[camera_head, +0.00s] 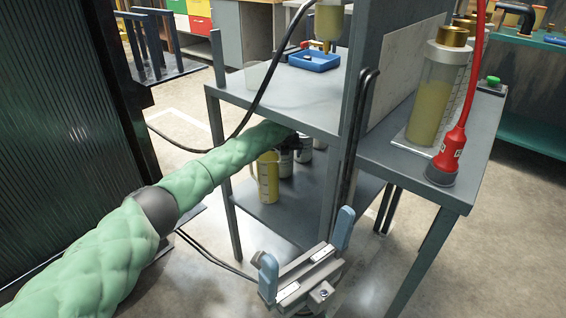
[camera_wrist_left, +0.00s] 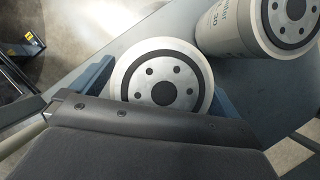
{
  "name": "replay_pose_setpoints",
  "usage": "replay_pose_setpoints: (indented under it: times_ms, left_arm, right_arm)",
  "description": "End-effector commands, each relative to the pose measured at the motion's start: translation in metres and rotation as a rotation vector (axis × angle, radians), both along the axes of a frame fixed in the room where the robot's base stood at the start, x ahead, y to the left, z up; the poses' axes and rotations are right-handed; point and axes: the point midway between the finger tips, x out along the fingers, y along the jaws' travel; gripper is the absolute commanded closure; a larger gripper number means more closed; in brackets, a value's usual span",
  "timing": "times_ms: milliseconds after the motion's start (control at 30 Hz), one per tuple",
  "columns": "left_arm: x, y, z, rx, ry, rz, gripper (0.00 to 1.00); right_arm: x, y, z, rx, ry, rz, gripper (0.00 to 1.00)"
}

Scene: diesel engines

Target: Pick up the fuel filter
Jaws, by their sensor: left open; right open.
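A fuel filter (camera_wrist_left: 162,82), a white-grey canister with a dark ring and holes in its round metal end, sits between the two blue fingers of my open left gripper (camera_wrist_left: 158,92). Whether the fingers touch it cannot be told. A second, similar filter (camera_wrist_left: 240,25) with printed lettering is close by at the upper right. In the head view my left gripper (camera_head: 291,142) reaches under the upper shelf, above pale canisters (camera_head: 285,164) on the lower shelf, partly hiding them. My right gripper (camera_head: 306,252) is open and empty in front of the bench.
A yellowish measuring jug (camera_head: 267,178) stands beside the canisters on the lower shelf (camera_head: 300,205). The upper shelf (camera_head: 290,100) and its legs crowd my left arm. A blue tray (camera_head: 314,60) and a tall fluid cylinder (camera_head: 438,90) stand above.

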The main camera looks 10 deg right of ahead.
Motion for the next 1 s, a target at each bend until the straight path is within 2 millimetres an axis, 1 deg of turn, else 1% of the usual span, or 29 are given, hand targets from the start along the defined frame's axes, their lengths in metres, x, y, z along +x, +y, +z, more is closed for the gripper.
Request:
replay_pose_setpoints:
  times_ms: [133, 167, 200, 267, 300, 433, 667, 767, 867, 1000]
  left_arm:
    - [0.000, 0.000, 0.000, 0.000, 0.000, 0.000, 0.00]
    - [0.000, 0.000, 0.000, 0.000, 0.000, 0.000, 0.04]
    - [0.000, 0.000, 0.000, 0.000, 0.000, 0.000, 0.12]
    - [0.000, 0.000, 0.000, 0.000, 0.000, 0.000, 0.24]
    - [0.000, 0.000, 0.000, 0.000, 0.000, 0.000, 0.31]
    - [0.000, 0.000, 0.000, 0.000, 0.000, 0.000, 0.57]
    - [0.000, 0.000, 0.002, 0.000, -0.001, 0.000, 0.58]
    - [0.000, 0.000, 0.006, -0.001, -0.001, 0.000, 0.58]
    - [0.000, 0.000, 0.016, -0.001, -0.002, 0.000, 0.58]
    - [0.000, -0.001, 0.037, -0.001, -0.003, -0.001, 0.58]
  right_arm:
    - [0.000, 0.000, 0.001, 0.000, -0.001, 0.000, 0.00]
    - [0.000, 0.000, 0.001, 0.000, -0.001, 0.000, 0.00]
    - [0.000, 0.000, 0.001, 0.000, -0.001, 0.000, 0.00]
    - [0.000, 0.000, 0.001, 0.000, -0.001, 0.000, 0.00]
    - [0.000, 0.000, 0.001, 0.000, -0.001, 0.001, 0.00]
    - [0.000, 0.000, 0.000, 0.000, 0.001, 0.001, 0.00]
    - [-0.001, 0.000, -0.001, 0.001, 0.006, 0.001, 0.00]
    - [-0.001, 0.000, 0.001, 0.000, 0.005, 0.000, 0.00]
    - [-0.001, 0.000, 0.004, -0.003, 0.003, -0.005, 0.00]
    - [-0.002, -0.002, 0.010, -0.008, 0.001, -0.019, 0.00]
